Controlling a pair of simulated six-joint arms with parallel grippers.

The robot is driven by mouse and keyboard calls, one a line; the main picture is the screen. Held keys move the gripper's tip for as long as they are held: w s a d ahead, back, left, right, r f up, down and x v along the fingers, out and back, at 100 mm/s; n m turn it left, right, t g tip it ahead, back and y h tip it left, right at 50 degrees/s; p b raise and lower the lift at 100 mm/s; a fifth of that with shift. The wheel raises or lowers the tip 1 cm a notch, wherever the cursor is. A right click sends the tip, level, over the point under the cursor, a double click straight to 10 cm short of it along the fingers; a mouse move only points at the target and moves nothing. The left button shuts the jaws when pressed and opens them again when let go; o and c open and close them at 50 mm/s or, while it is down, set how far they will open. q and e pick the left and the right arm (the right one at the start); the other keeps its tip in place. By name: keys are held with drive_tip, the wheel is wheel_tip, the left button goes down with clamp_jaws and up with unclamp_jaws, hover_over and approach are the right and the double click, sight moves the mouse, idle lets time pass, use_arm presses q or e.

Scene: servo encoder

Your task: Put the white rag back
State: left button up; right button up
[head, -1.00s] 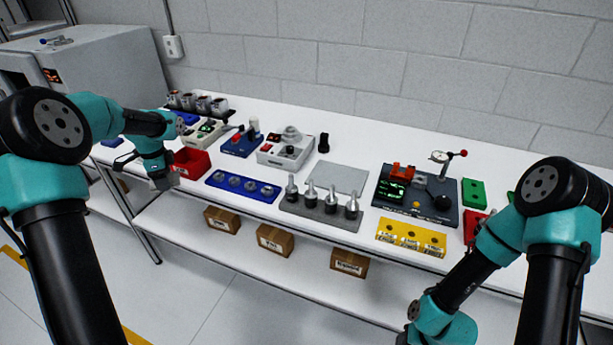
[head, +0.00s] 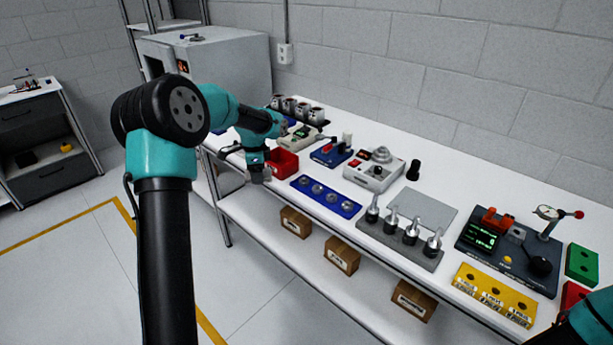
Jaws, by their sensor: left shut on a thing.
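My left gripper (head: 260,177) points down at the front edge of the bench, just left of and in front of the red bin (head: 284,162). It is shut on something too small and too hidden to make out. I cannot pick out the white rag for certain anywhere in the head view. My right gripper is out of view; only part of my right arm shows at the bottom right corner.
The white bench (head: 480,190) holds a blue tray (head: 326,196), a grey rack of metal parts (head: 400,240), a flat grey plate (head: 425,208), a dark test fixture (head: 508,250) and a yellow block (head: 492,293). Cardboard boxes (head: 341,254) stand on the lower shelf.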

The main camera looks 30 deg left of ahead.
use_arm(q)
drive_tip(key=s+d+r+n, duration=0.1)
drive_tip(key=d+r+n, duration=0.2)
drive_tip(key=d, duration=1.1)
drive_tip(key=s+d+r+n, duration=0.1)
drive_tip(key=d+r+n, duration=0.3)
drive_tip(key=d, duration=1.1)
drive_tip(key=s+d+r+n, duration=0.1)
drive_tip(key=d+r+n, duration=0.2)
drive_tip(key=d, duration=1.2)
drive_tip(key=shift+d+r+n, duration=0.15)
drive_tip(key=shift+r+n, duration=0.25)
drive_tip(key=shift+s, duration=0.1)
